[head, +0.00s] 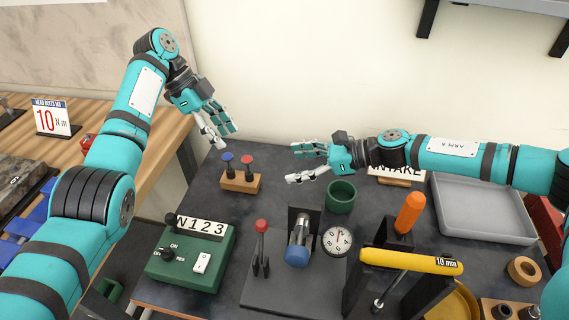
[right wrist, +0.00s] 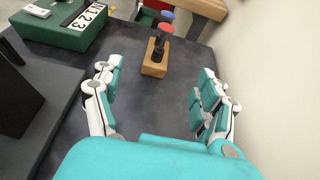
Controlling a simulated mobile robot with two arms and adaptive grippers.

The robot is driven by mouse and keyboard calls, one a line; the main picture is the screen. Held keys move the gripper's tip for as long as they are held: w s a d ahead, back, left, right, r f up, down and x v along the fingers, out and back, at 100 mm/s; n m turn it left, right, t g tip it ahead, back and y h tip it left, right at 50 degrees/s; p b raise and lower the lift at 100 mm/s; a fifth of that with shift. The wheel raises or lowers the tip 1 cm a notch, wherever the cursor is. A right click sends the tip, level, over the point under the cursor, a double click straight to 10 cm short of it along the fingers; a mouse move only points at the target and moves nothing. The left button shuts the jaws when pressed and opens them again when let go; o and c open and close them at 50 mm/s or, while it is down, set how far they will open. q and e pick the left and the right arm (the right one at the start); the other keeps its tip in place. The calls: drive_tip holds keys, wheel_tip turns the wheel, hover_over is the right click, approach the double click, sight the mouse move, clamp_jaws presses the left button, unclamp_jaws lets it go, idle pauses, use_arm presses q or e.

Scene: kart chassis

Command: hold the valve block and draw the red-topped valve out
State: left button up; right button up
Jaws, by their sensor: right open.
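The valve block is a small wooden block (head: 240,183) at the back left of the dark table. A blue-topped valve (head: 227,158) and a red-topped valve (head: 247,160) stand upright in it. In the right wrist view the block (right wrist: 154,66) lies beyond my open fingers, with the red top (right wrist: 166,28) nearer than the blue top (right wrist: 167,15). My left gripper (head: 227,140) is open and empty, above and just behind the block, apart from it. My right gripper (head: 292,164) is open and empty, to the right of the block, pointing toward it.
A green box (head: 160,270) with a switch stands in front of the block. A green cup (head: 341,195), a gauge (head: 337,240) and a red-knobbed lever (head: 262,228) are to the right. A grey tray (head: 485,235) is at far right. Table between the block and right gripper is clear.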

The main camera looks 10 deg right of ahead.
sight(237, 173)
drive_tip(key=x, duration=1.7)
drive_tip(key=shift+w+a+f, duration=0.1)
drive_tip(key=shift+w+f, duration=0.05)
